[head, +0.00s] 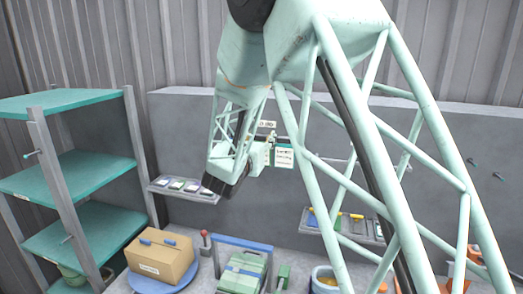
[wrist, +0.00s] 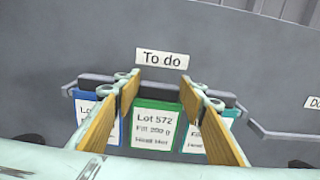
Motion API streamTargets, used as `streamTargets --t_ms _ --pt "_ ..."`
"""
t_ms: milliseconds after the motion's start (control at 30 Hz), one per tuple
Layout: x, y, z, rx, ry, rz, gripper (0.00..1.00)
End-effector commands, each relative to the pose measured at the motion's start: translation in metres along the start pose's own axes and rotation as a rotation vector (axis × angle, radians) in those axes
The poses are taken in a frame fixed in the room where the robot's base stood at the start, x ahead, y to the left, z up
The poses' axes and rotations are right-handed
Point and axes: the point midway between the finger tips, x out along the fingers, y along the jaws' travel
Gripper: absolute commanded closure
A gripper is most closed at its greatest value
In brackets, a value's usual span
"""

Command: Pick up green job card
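The green job card (wrist: 154,129), printed "Lot 572", hangs on a rail under a "To do" sign (wrist: 162,59) in the wrist view. My gripper (wrist: 159,86) is open, with its two wooden-looking fingers on either side of the green card. I see no clear contact, and I cannot tell how deep the fingertips reach. A blue-edged card (wrist: 86,105) hangs to the left, and a teal-edged card (wrist: 193,143) to the right, both partly hidden by the fingers. In the head view a card with a dark green edge (head: 284,157) shows beside my arm; I cannot tell which one.
The grey wall (wrist: 50,50) stands close behind the rail (wrist: 93,79). A second sign (wrist: 313,103) is cut off at the right. Below are a small shelf (head: 180,187), a cardboard box (head: 160,260) and a tool shelf (head: 345,226). A shelving rack (head: 85,165) stands left.

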Motion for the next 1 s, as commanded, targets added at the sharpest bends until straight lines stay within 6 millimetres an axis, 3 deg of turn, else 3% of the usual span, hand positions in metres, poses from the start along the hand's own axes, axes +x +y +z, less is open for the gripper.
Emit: streamTargets --t_ms 633,867,1000 --pt "0.0048 0.0005 -0.0002 0.0 0.0 0.001 0.62" --pt "0.0048 0.0005 -0.0002 0.0 0.0 0.001 0.82" --pt "0.0048 0.0005 0.0 0.0 0.0 0.001 0.83"
